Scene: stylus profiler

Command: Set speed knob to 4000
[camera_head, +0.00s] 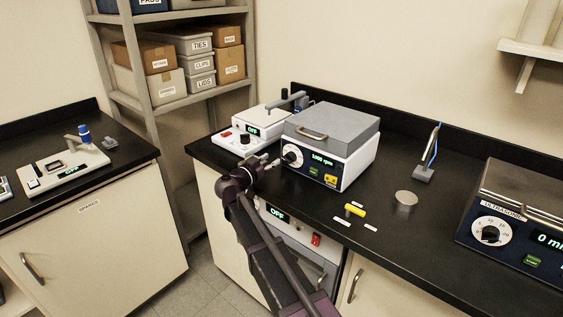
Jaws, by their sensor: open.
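A grey-lidded white machine (331,142) stands on the black bench. Its dark front panel carries a speed knob (292,155) on a white dial at the left. A green display (322,157) there shows a value in rpm; its first digit is too small to read surely. A yellow button (330,180) sits at the panel's lower right. My gripper (272,163) is open, just left of and in front of the knob. I cannot tell whether it touches the knob. The dial marks are too small to read.
A second device with an OFF display (252,129) stands close behind my gripper at the left. A yellow cylinder (355,210), small labels and a round metal disc (406,198) lie to the right. An ultrasonic unit (515,225) is at the far right.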

